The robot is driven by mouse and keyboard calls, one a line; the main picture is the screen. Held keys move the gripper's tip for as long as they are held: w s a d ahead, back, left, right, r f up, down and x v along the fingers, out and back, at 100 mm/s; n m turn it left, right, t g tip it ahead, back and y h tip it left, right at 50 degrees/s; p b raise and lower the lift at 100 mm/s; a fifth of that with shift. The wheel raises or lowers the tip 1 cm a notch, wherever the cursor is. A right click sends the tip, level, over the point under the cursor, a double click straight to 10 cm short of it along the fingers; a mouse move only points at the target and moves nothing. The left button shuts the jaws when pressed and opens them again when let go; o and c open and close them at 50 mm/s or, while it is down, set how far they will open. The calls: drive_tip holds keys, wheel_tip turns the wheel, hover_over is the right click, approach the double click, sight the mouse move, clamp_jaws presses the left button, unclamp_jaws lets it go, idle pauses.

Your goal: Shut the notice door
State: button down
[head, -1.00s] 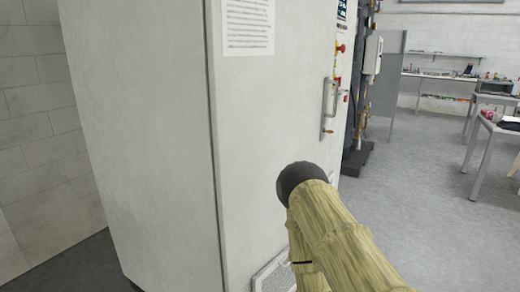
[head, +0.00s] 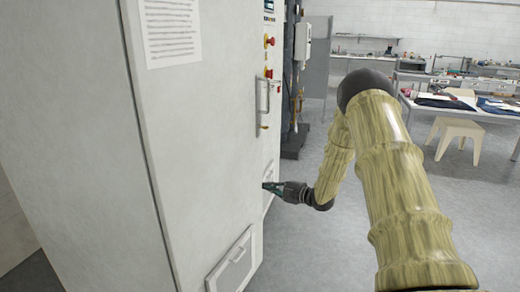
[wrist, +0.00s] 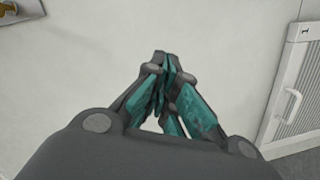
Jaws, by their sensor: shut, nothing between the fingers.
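The notice door is the tall off-white cabinet front (head: 205,150) with a printed paper notice (head: 172,30) near its top. A metal bar handle (head: 262,102) stands at its right side. Whether the door is fully flush with its frame I cannot tell. My gripper (head: 268,186) is at the door's right part, below the handle, pointing left at it. In the wrist view the teal fingers (wrist: 166,68) are together and empty in front of the pale door surface (wrist: 225,45). Whether the tips touch it is not clear.
A framed vent panel (head: 233,262) is low on the door; it also shows in the wrist view (wrist: 300,85). Red buttons (head: 269,72) are beyond the handle. Tables (head: 440,105) and a stool (head: 455,138) stand at the right. Grey floor (head: 310,235) is open beside the cabinet.

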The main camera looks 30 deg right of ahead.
drive_tip(key=d+r+n+y, duration=0.3)
drive_tip(key=d+r+n, duration=0.3)
drive_tip(key=d+r, duration=0.35)
drive_tip(key=p, duration=0.3)
approach(254, 150)
drive_tip(key=x, duration=0.7)
drive_tip(key=shift+a+r, duration=0.1)
drive_tip(key=shift+a, duration=0.1)
drive_tip(key=shift+w, duration=0.1)
